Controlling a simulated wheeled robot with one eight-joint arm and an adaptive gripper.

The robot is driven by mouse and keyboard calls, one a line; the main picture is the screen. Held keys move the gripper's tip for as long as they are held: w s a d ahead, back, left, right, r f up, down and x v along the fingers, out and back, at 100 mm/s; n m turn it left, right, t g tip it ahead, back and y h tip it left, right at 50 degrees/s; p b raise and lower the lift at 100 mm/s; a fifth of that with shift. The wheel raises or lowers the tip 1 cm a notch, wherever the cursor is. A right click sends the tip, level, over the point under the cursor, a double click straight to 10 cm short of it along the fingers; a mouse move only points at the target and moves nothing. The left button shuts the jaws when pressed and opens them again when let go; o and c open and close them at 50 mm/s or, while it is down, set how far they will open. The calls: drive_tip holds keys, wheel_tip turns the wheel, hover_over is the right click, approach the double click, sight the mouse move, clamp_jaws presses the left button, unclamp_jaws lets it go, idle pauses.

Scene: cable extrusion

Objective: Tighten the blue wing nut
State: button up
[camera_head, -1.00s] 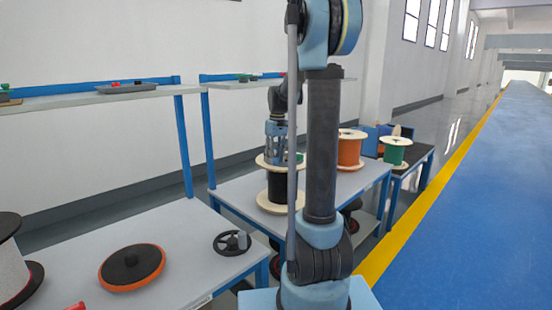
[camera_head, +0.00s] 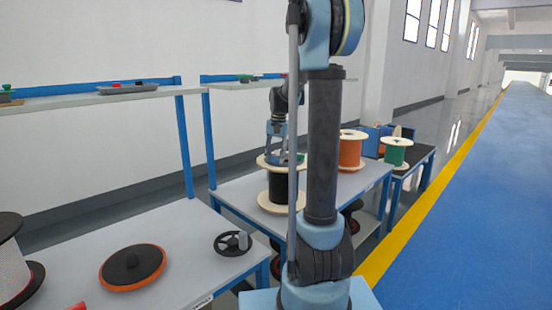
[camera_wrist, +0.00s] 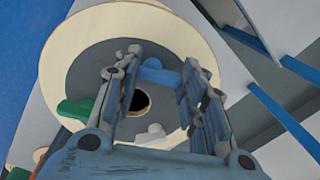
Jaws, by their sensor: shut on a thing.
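The blue wing nut (camera_wrist: 158,72) sits on the top flange of a wooden spool, beyond the centre hole in the wrist view. My gripper (camera_wrist: 163,60) reaches down over the spool with one finger on each side of the blue wing nut, closed on it. The exact contact at the fingertips is partly hidden. In the head view my gripper (camera_head: 277,150) stands upright on top of the spool with black cable (camera_head: 280,188). A green wing nut (camera_wrist: 75,108) and a white wing nut (camera_wrist: 151,134) sit on the same flange.
The spool stands on a grey table (camera_head: 345,190) with blue legs. An orange spool (camera_head: 350,151) and a green spool (camera_head: 396,152) are to its right. A nearer table (camera_head: 185,255) holds an orange-rimmed disc (camera_head: 132,267) and a black handwheel (camera_head: 232,242).

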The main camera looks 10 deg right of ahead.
drive_tip(key=m, duration=0.6)
drive_tip(key=shift+w+d+m, duration=0.2)
drive_tip(key=shift+m, duration=0.2)
idle(0.4)
drive_tip(key=o, duration=1.1)
drive_tip(key=shift+c, duration=0.2)
drive_tip(key=shift+r, duration=0.1)
wheel_tip(320, 180, up, 12)
drive_tip(key=shift+s+d+f, duration=0.2)
drive_tip(key=shift+s+d, duration=0.05)
drive_tip(key=shift+d, duration=0.1)
